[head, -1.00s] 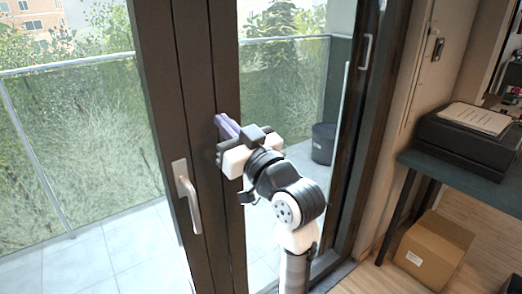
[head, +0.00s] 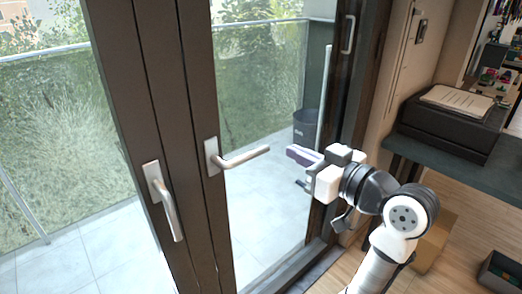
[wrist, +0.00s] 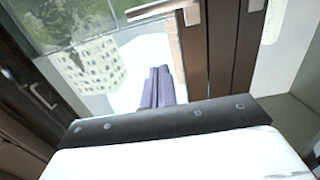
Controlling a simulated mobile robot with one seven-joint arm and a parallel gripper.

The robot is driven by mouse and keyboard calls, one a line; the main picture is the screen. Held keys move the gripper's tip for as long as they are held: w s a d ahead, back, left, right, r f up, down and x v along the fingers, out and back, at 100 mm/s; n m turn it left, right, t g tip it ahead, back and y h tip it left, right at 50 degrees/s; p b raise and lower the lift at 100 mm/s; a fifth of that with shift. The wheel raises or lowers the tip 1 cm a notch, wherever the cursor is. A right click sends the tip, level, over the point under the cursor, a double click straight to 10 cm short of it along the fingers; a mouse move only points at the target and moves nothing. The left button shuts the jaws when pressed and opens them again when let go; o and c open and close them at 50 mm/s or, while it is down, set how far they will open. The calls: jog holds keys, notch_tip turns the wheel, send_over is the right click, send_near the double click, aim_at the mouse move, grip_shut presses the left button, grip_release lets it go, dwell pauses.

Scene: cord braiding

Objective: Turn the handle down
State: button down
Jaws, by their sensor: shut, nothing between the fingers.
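Two silver lever handles sit on the dark door frames. The left handle (head: 167,205) hangs down, slightly slanted. The right handle (head: 240,158) sticks out sideways, nearly level, to the right from its plate. My gripper (head: 292,152) has purple fingers and is just right of the right handle's free end, with a gap between them in the picture. The fingers are together and hold nothing. In the wrist view the shut fingers (wrist: 158,88) point up the picture, and a pale lever handle (wrist: 160,8) crosses above them at the top edge, apart from them.
A slim pull handle (head: 348,34) is on the dark frame at the right. A desk (head: 450,168) with a black printer (head: 450,125) stands right of my arm, with a cardboard box (head: 436,245) below. A dark bin (head: 306,130) is behind the glass.

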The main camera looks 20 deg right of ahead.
jog(key=shift+w, duration=0.15)
jog(key=p, duration=0.3)
send_over(262, 151)
jog(key=s, duration=0.4)
jog(key=shift+w+a+f+p, duration=0.1)
jog(key=shift+w+a+f, duration=0.1)
jog(key=shift+f, duration=0.55)
jog(key=shift+w+a+f+p, duration=0.15)
jog(key=shift+w+f, duration=0.05)
jog(key=shift+f, duration=0.5)
jog(key=shift+w+a+f+p, duration=0.1)
jog(key=shift+w+a+f, duration=0.1)
jog(key=shift+f, duration=0.55)
